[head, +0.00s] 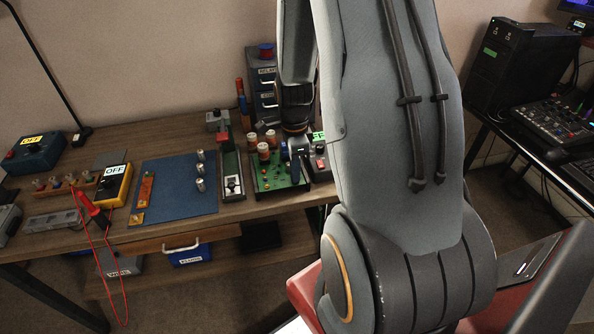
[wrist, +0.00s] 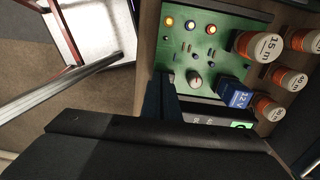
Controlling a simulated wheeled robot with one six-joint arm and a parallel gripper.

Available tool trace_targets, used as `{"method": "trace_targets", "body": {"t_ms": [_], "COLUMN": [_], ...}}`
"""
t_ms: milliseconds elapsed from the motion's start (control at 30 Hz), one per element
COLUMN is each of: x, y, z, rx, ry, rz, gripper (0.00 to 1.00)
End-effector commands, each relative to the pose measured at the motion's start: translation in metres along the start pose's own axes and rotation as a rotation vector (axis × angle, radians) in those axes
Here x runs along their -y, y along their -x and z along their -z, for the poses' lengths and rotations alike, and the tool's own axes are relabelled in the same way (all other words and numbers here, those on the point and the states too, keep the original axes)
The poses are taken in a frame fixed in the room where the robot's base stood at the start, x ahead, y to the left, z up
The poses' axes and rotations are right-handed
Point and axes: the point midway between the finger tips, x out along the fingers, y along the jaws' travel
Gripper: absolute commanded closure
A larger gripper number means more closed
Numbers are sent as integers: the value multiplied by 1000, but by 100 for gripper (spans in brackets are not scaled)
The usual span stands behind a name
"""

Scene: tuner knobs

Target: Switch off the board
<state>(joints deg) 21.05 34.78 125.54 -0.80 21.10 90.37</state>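Orange coils marked with metre values (wrist: 258,46) stand along one side. Beside the board is a grey box (head: 320,165) with a red button and a lit green label; the label (wrist: 241,125) shows partly in the wrist view. My gripper (head: 299,150) points down at the board's right edge, by that box. Its fingertips are largely hidden, so its opening is unclear.
Further left are a blue mat (head: 178,190) with metal cylinders and a yellow meter (head: 115,186) reading OFF. Grey drawers (head: 262,85) stand behind. My arm covers the bench's right end.

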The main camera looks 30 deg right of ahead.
Motion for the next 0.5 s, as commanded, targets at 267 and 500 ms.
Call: {"method": "trace_targets", "body": {"t_ms": [267, 500], "x": [4, 9], "y": [-11, -10], "z": [1, 1], "rx": [-1, -2], "ry": [1, 1], "rz": [-8, -8], "gripper": [100, 100]}}
